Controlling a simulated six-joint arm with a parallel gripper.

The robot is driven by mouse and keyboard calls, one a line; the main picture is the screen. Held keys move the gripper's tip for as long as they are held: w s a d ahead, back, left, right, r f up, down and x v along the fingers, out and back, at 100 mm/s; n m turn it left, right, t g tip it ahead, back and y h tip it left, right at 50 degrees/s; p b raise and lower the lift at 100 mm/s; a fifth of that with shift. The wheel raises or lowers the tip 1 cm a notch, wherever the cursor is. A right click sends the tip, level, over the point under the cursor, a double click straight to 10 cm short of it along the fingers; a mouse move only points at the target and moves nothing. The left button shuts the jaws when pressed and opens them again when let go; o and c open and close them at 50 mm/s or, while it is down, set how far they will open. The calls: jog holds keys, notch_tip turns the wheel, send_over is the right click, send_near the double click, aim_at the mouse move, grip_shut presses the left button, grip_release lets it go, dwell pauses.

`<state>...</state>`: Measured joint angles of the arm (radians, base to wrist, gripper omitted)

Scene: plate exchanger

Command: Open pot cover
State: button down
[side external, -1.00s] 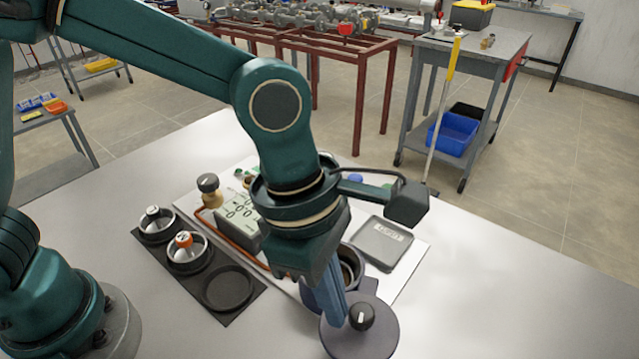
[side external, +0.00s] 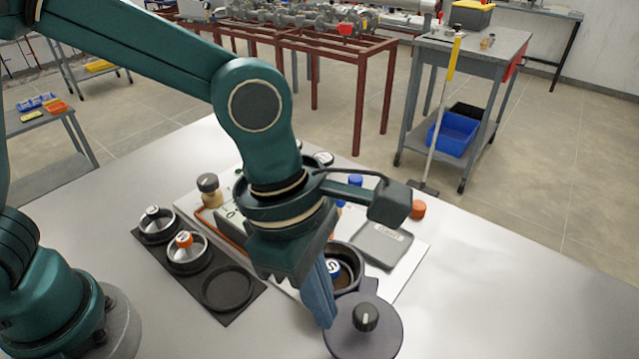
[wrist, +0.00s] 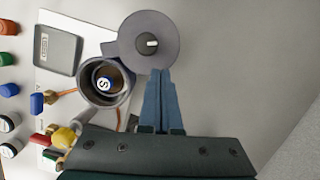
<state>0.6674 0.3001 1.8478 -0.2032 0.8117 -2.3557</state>
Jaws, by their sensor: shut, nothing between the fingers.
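The pot cover (side external: 372,342) is a flat grey disc with a black knob (side external: 366,317) marked by a white line. It is swung out to the near side of the pot, leaving the pot's mouth uncovered. The dark pot (side external: 346,262) holds a blue-sided thing with a white top marked "S", also seen in the wrist view (wrist: 105,84). My gripper (side external: 326,324) is shut and empty, its blue fingers pointing down at the left edge of the cover. In the wrist view the fingertips (wrist: 161,72) meet the cover's lower edge, apart from the knob; whether they touch is unclear.
A black tray (side external: 222,313) with two knobbed lids and one empty round recess lies left of the pot. A grey square plate (side external: 382,243) is behind the pot, with an orange cap (side external: 418,209) nearby. The table's right side is clear.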

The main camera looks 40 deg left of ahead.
jog(key=s+a+r+n+t, duration=0.1)
jog(key=a+r+t, duration=0.1)
jog(key=a+r, duration=0.85)
jog(key=s+a+f+m+t+y, duration=0.1)
jog(key=a+m, duration=0.4)
jog(key=m, duration=0.6)
jog(key=s+a+f+m+t+y, duration=0.1)
jog(key=a+m, duration=0.4)
jog(key=m, duration=0.5)
notch_tip(320, 180, down, 3)
jog(key=shift+s+r+m+t+y, duration=0.2)
jog(key=shift+s+m+t+y, duration=0.2)
jog(key=shift+s+t, duration=0.15)
